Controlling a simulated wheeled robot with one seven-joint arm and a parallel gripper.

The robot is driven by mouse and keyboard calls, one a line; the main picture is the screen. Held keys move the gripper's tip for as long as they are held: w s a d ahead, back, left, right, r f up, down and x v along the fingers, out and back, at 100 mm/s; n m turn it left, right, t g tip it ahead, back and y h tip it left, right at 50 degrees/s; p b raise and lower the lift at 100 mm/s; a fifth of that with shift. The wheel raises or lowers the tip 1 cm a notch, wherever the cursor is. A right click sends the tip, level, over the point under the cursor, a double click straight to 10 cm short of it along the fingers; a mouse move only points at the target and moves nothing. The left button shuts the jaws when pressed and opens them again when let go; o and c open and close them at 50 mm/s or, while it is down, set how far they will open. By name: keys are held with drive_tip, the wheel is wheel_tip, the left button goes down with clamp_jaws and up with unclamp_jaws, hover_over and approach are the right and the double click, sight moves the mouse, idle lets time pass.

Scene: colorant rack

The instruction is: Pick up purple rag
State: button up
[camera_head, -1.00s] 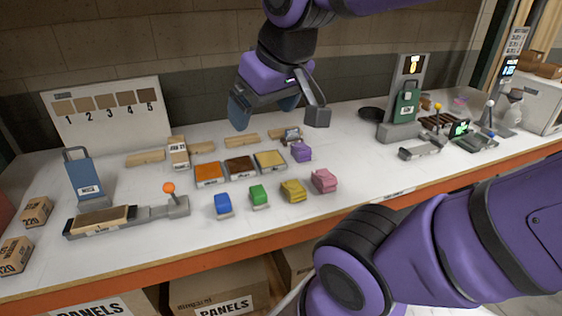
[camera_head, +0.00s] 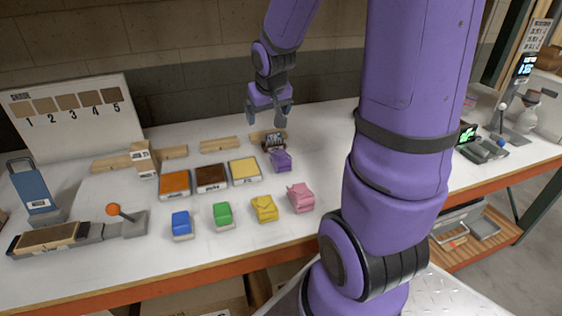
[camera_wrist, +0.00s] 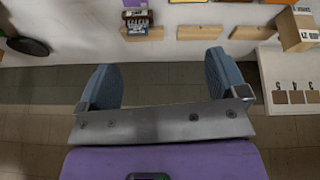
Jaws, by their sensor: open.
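The purple rag (camera_head: 281,160) is a small folded lump on the white worktop, right of the yellow-filled tray. My gripper (camera_head: 268,119) hangs above and behind it, near the back wall, with its fingers apart and nothing between them. In the wrist view my gripper (camera_wrist: 162,70) shows two blue-grey finger pads spread wide over the wall and the worktop's back edge. A sliver of purple, seemingly the rag (camera_wrist: 135,3), shows at the top edge there, beyond the fingertips.
A small dark labelled block (camera_head: 274,143) stands just behind the rag. Colour trays (camera_head: 211,178) are to the left. My arm hides the worktop's right part.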

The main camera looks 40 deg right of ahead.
drive_tip(key=m, duration=0.1)
approach(281, 155)
drive_tip(key=shift+w+a, duration=0.15)
drive_tip(key=shift+w, duration=0.05)
drive_tip(key=shift+d+f+m, duration=0.3)
drive_tip(key=shift+f, duration=0.4)
drive_tip(key=shift+x, duration=5.35)
drive_tip(key=c, duration=1)
